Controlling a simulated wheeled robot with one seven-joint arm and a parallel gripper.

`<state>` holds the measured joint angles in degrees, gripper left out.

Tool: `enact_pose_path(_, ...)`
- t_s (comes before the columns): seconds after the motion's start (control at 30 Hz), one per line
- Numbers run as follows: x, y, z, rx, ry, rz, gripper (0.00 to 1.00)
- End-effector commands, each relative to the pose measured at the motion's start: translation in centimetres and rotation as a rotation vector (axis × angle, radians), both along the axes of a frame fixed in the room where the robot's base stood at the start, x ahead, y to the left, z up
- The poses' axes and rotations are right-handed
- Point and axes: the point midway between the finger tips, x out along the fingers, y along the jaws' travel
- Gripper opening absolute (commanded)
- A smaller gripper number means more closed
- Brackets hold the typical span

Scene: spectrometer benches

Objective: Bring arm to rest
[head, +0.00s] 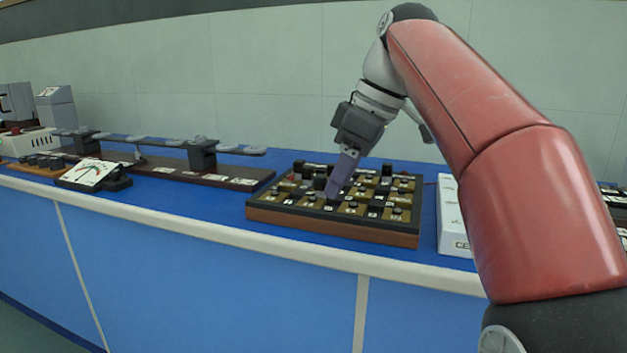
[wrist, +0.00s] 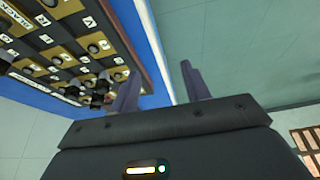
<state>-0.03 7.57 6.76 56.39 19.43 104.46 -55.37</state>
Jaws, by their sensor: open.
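My arm is stretched out over the blue bench (head: 215,210) in the head view. My gripper (head: 340,185) points down at the wooden-sided panel (head: 330,230) with black and gold squares and several dark knobs. In the head view its fingers look close together, seen from the side. In the wrist view the two purple fingers of my gripper (wrist: 158,88) stand apart with nothing between them. The panel also shows in the wrist view (wrist: 60,45), at upper left. Whether a fingertip touches the panel I cannot tell.
A white box (head: 452,215) stands just right of the panel, partly behind my arm. To the left are a long dark rail with a raised bar (head: 215,179), a white-faced meter (head: 92,174) and grey instruments (head: 58,110). A pale wall rises behind the bench.

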Motion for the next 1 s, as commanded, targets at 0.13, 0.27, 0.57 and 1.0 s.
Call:
enact_pose_path(0.13, -0.6, -0.3, -0.5, -0.005, 0.003, -0.059, 0.47)
enact_pose_path(0.27, -1.2, -0.6, -1.1, -0.011, 0.004, -0.120, 0.47)
enact_pose_path(0.57, -3.8, -2.2, -4.1, -0.025, 0.007, -0.345, 0.47)
enact_pose_path(1.0, -13.9, -8.5, -17.9, 0.003, -0.051, -0.960, 0.47)
